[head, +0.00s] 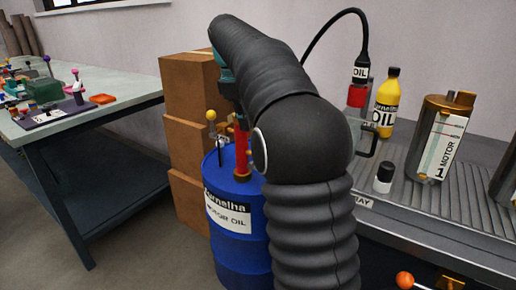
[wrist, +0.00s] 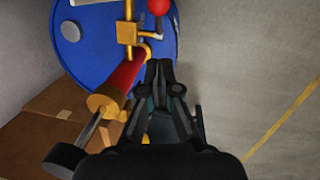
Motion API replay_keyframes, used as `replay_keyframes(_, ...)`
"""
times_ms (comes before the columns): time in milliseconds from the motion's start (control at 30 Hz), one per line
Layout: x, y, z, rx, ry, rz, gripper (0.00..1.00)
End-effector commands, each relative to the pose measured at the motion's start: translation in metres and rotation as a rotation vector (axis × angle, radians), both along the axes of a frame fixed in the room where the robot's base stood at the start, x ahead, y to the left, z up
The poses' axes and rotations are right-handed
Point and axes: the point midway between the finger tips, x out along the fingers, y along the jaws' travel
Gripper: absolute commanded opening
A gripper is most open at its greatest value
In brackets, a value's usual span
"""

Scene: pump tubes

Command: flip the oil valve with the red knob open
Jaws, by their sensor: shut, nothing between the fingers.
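In the wrist view, the red knob (wrist: 159,6) shows at the top edge, partly cut off. It sits on a short handle beside a brass valve (wrist: 130,33) on top of the blue drum (wrist: 85,40). My gripper (wrist: 158,68) is shut and empty. In the picture its fingertips lie below the valve and knob, just right of the red pump tube (wrist: 125,75); the exact gap is unclear. In the head view, my arm hides much of the drum (head: 238,255), and this red knob is not visible. The red tube (head: 241,150) stands upright there.
A yellow-knobbed lever (head: 211,116) rises by the drum. Cardboard boxes (head: 188,90) stand behind it. A bench at right holds an oil bottle (head: 387,100) and a motor canister (head: 440,140). An orange-red knob (head: 404,280) shows low right. Floor (wrist: 260,80) is clear at right.

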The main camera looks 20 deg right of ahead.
Motion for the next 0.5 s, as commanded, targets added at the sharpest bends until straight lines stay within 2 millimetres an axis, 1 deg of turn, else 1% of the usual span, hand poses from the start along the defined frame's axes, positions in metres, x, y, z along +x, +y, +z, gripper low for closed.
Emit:
replay_keyframes(33,-0.001,-0.002,-0.012,0.0,0.003,-0.001,0.0)
replay_keyframes(200,-0.001,-0.007,-0.042,0.0,0.001,-0.001,0.0)
replay_keyframes(333,-0.012,-0.019,-0.051,0.0,-0.002,-0.002,0.0)
replay_keyframes(500,-0.02,-0.027,-0.06,0.0,0.0,-0.001,0.0)
